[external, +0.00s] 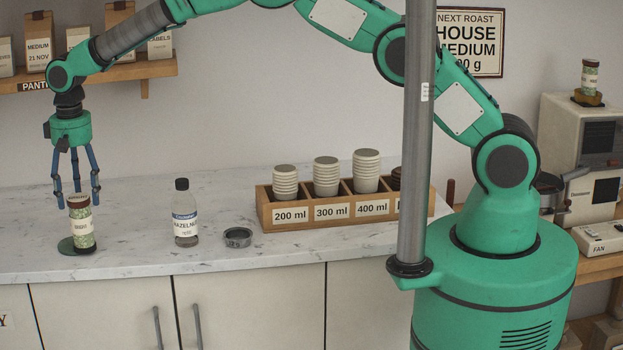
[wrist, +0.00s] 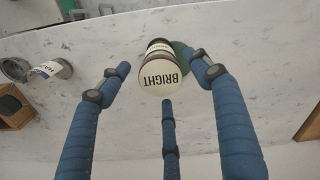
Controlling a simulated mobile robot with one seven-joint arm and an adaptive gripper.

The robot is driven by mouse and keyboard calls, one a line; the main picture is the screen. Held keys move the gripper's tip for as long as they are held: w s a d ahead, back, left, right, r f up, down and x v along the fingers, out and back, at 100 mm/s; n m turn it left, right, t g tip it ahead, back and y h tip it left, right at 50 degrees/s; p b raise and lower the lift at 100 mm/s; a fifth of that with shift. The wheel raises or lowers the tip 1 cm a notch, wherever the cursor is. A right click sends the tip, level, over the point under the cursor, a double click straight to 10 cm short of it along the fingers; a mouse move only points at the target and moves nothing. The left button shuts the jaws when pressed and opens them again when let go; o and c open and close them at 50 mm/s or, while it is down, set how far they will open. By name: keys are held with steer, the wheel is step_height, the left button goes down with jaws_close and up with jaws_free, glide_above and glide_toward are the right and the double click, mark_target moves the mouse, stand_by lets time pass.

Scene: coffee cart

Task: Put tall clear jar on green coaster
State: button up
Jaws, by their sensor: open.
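The tall clear jar (external: 81,225) has green contents, a pale label and a dark lid band. In the wrist view my gripper (wrist: 161,76) has fingers apart from the lid. Whether the jar's base lies fully on the coaster is hard to tell.
A hazelnut bottle (external: 185,215) and a dark metal ring (external: 237,237) stand to the right. A wooden cup holder (external: 330,210) with stacked cups is farther right. A pantry shelf (external: 130,73) with bags hangs above. The counter between jar and bottle is clear.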

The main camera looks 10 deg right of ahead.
steer(key=shift+r, duration=0.85)
stand_by(0.4)
